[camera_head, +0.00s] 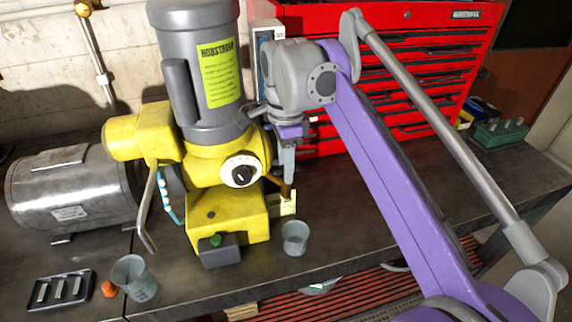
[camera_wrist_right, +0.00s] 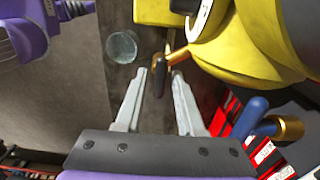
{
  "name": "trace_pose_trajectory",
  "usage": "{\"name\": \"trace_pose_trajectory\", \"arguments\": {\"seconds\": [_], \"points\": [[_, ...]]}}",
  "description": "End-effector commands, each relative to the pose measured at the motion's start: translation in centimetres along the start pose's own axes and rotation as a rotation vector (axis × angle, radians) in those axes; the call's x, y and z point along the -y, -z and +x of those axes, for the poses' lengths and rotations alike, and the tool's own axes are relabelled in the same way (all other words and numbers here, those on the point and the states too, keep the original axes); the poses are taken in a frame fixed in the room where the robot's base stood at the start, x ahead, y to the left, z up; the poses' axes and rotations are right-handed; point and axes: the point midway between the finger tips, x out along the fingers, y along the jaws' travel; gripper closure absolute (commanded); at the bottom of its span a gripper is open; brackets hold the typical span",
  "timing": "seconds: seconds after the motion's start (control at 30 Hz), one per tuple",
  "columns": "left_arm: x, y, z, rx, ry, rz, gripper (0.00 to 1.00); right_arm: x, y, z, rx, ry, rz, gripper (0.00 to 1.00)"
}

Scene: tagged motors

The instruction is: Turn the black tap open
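The black tap handle (camera_wrist_right: 158,82) shows in the right wrist view, on a brass spout (camera_wrist_right: 176,55) coming from the yellow machine. In the head view the brass part (camera_head: 286,190) shows low on the machine's right side, and the handle is mostly hidden by my gripper. My right gripper (camera_head: 288,168) points down at the tap. In the right wrist view its two fingers (camera_wrist_right: 160,74) are apart, with the black handle between the tips. I cannot tell whether either finger touches it. My left gripper is not in view.
The yellow machine (camera_head: 228,210) carries a grey motor and a dial (camera_head: 242,171). A cup (camera_head: 295,238) stands near the tap. A blue-handled brass valve (camera_wrist_right: 250,120) is close to the right finger. A red tool cabinet (camera_head: 430,85) stands behind. The bench right of the cup is clear.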

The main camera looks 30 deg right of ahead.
Motion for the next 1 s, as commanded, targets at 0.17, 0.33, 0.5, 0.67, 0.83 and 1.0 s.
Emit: {"name": "trace_pose_trajectory", "arguments": {"seconds": [0.17, 0.33, 0.5, 0.67, 0.83, 1.0], "points": [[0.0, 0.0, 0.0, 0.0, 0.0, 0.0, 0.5, 0.0, 0.0, 0.0, 0.0, 0.0, 0.0, 0.97], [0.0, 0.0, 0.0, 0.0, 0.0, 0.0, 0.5, 0.0, 0.0, 0.0, 0.0, 0.0, 0.0, 1.0], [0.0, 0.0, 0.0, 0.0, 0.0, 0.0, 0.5, 0.0, 0.0, 0.0, 0.0, 0.0, -0.003, 1.0], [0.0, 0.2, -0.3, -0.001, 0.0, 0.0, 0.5, 0.0, 0.0, -0.1, 0.0, 0.0, -0.029, 1.0], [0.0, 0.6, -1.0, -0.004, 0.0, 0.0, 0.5, 0.0, 0.0, -0.2, 0.0, 0.0, -0.106, 1.0], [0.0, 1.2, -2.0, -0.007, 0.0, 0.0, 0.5, 0.0, 0.0, -0.3, 0.0, 0.0, -0.235, 1.0]]}}
